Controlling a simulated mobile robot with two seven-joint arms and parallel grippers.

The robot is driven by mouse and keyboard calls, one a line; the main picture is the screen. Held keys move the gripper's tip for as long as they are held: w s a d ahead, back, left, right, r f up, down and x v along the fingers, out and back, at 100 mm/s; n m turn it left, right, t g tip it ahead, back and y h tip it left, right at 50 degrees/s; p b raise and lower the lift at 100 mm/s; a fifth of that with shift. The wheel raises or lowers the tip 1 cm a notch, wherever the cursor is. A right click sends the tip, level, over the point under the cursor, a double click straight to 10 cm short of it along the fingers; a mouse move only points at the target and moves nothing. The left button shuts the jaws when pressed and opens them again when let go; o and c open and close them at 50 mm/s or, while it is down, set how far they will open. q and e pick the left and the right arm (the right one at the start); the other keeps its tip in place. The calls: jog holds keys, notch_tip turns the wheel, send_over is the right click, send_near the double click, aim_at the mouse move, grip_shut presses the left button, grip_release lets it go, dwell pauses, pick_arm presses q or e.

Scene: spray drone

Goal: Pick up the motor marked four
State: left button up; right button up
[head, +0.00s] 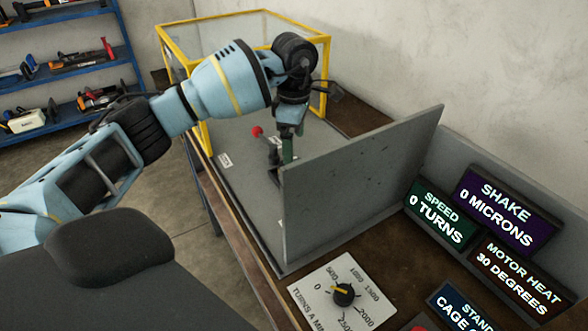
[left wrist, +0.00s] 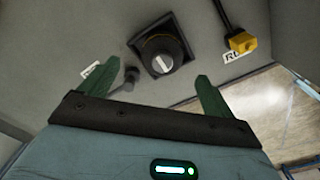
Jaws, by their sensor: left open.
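No motor with a readable four shows in either view. In the left wrist view, a dark square-based round part with a pale centre (left wrist: 163,58) sits on a grey surface beyond my left gripper (left wrist: 155,82); I cannot tell whether it is a motor. The gripper's green fingers are spread apart with nothing between them. My right gripper is not in view.
A grey upright panel (head: 360,185) stands close to the left gripper. The yellow frame (head: 205,30) is behind the arm. A red knob (head: 257,131) is nearby. A dial plate (head: 335,300) and display screens (head: 507,210) are at right. The left wrist view shows a yellow block (left wrist: 241,41).

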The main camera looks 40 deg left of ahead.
pick_arm(q)
notch_tip(320, 180, down, 2)
jog(key=shift+w, duration=0.1)
jog(key=shift+f, duration=0.45)
jog(key=shift+s+a+f+p, duration=0.1)
jog(key=shift+s+f+p, duration=0.1)
jog(key=shift+f, duration=0.85)
jog(key=shift+s+f+p, duration=0.1)
jog(key=shift+s+f, duration=0.05)
jog(key=shift+f, duration=0.9)
jog(key=c, duration=1.4)
jog(key=shift+c, duration=0.4)
jog(key=shift+r, duration=0.1)
